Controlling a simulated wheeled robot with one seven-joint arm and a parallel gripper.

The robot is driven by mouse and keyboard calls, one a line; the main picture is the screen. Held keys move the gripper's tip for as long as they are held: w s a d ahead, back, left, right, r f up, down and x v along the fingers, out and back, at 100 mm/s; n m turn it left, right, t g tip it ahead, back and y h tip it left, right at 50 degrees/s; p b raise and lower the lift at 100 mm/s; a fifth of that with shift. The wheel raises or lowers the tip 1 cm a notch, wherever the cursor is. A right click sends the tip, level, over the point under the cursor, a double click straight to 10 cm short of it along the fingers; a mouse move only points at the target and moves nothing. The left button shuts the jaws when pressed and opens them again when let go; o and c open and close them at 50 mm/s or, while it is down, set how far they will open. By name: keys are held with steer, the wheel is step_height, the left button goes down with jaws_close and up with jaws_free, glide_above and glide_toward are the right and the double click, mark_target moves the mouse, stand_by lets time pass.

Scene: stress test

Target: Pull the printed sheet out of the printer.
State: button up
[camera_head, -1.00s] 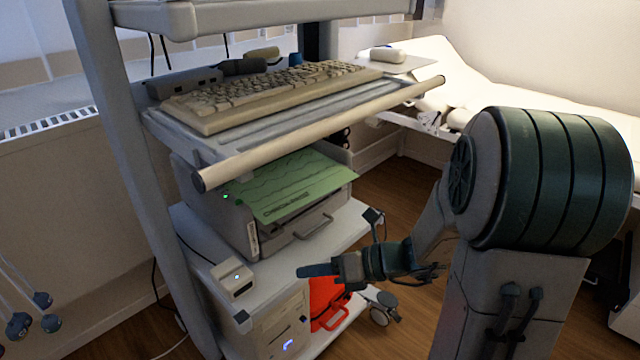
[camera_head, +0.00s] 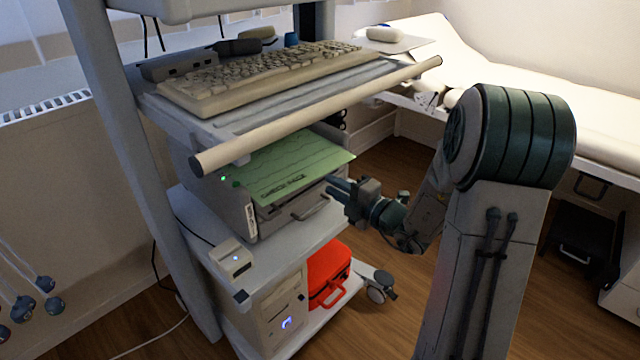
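The printed sheet (camera_head: 292,165) is green with dark wavy lines and a line of print near its front edge. It lies on top of the printer, sticking out at the front, and its back part is hidden under the keyboard shelf. The printer (camera_head: 238,206) is a grey box on the cart's middle shelf, with a handle on its front. My gripper (camera_head: 332,188) is at the sheet's front right corner, slightly below it, with its fingers pointing left toward the printer. The fingers look apart with nothing between them. Whether they touch the printer or sheet is unclear.
A keyboard (camera_head: 262,78) lies on the shelf above, whose round front rail (camera_head: 320,115) overhangs the sheet. A small white box (camera_head: 231,258) stands at the middle shelf's front left. A red case (camera_head: 328,275) and a computer tower (camera_head: 275,318) are below. A bed (camera_head: 530,90) stands behind right.

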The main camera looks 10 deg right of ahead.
mark_target(311, 174)
steer(key=shift+x, duration=2.2)
jaws_close()
steer(key=shift+p, duration=0.3)
steer(key=shift+r+p, duration=0.25)
steer(key=shift+p, duration=0.3)
steer(key=shift+s, duration=0.1)
